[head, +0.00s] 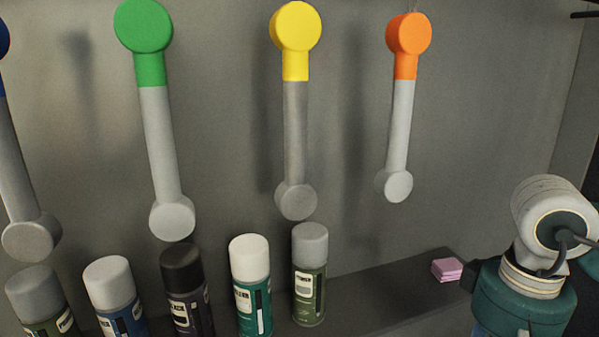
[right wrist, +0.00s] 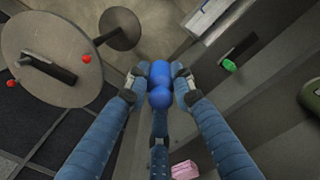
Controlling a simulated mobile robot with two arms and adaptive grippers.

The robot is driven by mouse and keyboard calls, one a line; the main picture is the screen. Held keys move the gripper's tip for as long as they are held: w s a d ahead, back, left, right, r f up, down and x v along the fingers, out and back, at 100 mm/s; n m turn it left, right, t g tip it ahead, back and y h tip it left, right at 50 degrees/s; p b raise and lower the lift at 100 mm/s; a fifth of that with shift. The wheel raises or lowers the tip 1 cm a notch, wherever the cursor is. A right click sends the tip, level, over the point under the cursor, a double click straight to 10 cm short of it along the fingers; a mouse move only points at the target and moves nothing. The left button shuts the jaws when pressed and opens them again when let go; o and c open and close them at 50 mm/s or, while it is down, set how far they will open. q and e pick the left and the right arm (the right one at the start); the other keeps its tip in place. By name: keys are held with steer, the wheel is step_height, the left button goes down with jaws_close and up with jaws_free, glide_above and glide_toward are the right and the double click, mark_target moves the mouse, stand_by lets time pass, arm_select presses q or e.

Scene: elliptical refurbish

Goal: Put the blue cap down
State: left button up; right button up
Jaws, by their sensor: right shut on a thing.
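A blue cap (right wrist: 160,76) shows in the middle of the right wrist view, a rounded piece with a ball-like end. My right gripper (right wrist: 160,84) is shut on it, one finger on each side. What lies directly below the cap is partly hidden by the gripper, and I cannot tell how high it is held. In the head view only part of my right arm shows at the lower right; the right gripper is out of that picture. My left gripper is in neither view.
Grey bars with green (head: 143,27), yellow (head: 296,27) and orange (head: 409,34) ends hang on the wall. Several spray cans (head: 250,272) stand below, beside a pink block (head: 447,269) on a dark ledge (head: 395,290). A round grey top (right wrist: 50,35) holds small red pieces.

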steer(key=w+a+f, duration=0.3)
steer(key=a+f, duration=0.2)
steer(key=a, duration=0.2)
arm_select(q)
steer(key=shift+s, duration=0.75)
arm_select(e)
steer(key=s+f, duration=0.4)
steer(key=shift+f, duration=0.4)
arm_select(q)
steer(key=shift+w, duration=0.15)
arm_select(e)
steer(key=shift+d+r, duration=0.1)
